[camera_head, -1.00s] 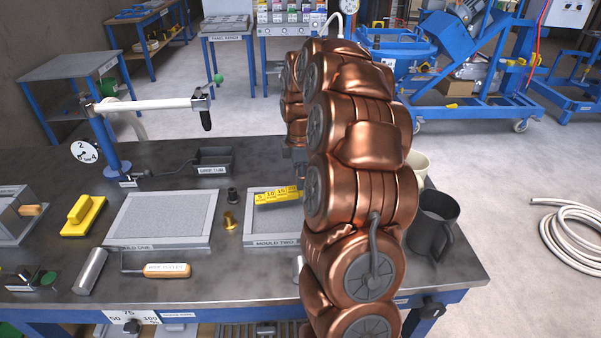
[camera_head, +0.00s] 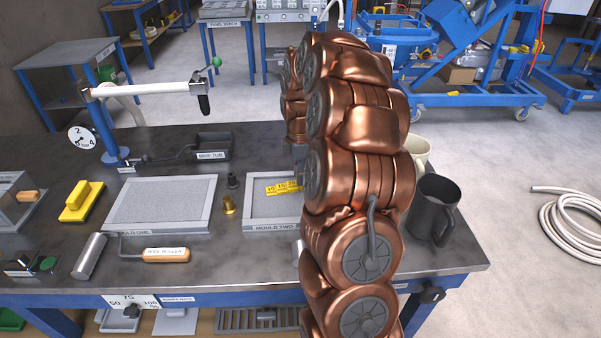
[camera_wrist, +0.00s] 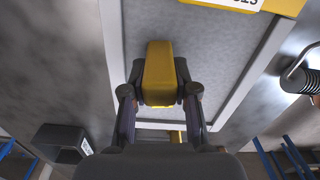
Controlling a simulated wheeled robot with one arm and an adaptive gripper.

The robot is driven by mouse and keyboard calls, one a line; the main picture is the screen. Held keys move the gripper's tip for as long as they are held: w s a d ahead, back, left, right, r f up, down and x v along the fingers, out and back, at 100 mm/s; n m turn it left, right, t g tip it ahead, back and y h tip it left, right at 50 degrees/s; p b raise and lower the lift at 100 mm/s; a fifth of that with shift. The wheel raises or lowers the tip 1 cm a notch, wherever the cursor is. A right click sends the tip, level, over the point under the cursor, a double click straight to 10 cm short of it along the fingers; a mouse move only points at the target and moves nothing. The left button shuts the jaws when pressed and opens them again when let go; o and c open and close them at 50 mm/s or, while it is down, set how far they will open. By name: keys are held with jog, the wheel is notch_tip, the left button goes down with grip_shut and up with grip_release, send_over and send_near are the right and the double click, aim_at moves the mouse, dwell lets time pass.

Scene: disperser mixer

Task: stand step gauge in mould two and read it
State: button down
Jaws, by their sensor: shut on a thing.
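The yellow step gauge (camera_head: 283,187), with dark step numbers on its face, shows at mould two (camera_head: 270,226), a grey tray with a pale rim and grey filling. The gauge's right end is hidden by my arm. In the wrist view my gripper (camera_wrist: 160,95) is shut on a yellow piece of the gauge (camera_wrist: 158,70), above the grey surface of mould two (camera_wrist: 215,60). A yellow part with a white label (camera_wrist: 230,4) is cut off at the top edge. Whether the gauge touches the filling I cannot tell. My gripper is hidden in the head view.
Mould one (camera_head: 160,205) lies left, with a yellow float (camera_head: 81,202) beyond it. A brass piece (camera_head: 229,205) and a dark one (camera_head: 233,181) stand between the moulds. A black tub (camera_head: 213,147) is behind; a dark mug (camera_head: 433,210) stands right. A wooden-handled tool (camera_head: 167,255) lies in front.

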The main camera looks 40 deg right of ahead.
jog(key=shift+f, duration=0.15)
dwell(0.3)
jog(key=c, duration=0.8)
grip_release()
notch_tip(320, 180, up, 12)
